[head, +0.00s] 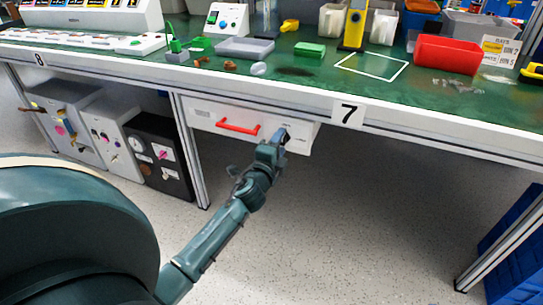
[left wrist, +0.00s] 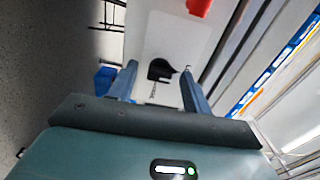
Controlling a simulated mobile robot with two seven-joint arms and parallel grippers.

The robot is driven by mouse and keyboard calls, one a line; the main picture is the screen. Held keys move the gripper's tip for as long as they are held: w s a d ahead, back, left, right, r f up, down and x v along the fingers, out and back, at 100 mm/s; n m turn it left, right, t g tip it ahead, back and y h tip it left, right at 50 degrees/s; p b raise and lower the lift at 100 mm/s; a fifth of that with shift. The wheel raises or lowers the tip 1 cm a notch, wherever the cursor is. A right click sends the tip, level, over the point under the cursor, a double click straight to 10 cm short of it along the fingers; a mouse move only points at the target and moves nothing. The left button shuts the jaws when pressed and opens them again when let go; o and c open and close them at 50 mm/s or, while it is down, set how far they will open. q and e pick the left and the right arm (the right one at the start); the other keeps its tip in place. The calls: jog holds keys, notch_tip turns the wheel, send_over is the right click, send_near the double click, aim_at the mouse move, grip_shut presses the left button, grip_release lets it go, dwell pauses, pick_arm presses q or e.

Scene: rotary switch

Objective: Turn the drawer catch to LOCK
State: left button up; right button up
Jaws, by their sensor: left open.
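The white drawer (head: 205,115) hangs under the green-topped bench and has a red handle (head: 239,127). The dark drawer catch (head: 286,136) is on the right part of its front, partly hidden by my gripper. In the left wrist view the catch (left wrist: 160,70) is a black knob on the white front (left wrist: 178,35), with small unreadable marks beside it. My left gripper (head: 276,144) is at the catch; in the left wrist view its two open fingers (left wrist: 159,68) stand on either side of the knob, with gaps showing. My right gripper is not in view.
The bench edge (head: 270,100) runs just above the drawer. A bench leg (head: 190,150) and several cabinets, including a black one (head: 158,155), stand to the left. Blue crates (head: 515,260) stand at the lower right. The floor under the bench to the right is clear.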

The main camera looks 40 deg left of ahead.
pick_arm(q)
jog(key=p+v, duration=0.1)
jog(key=v, duration=1.1)
jog(key=shift+s+d, duration=0.1)
jog(key=shift+s, duration=0.05)
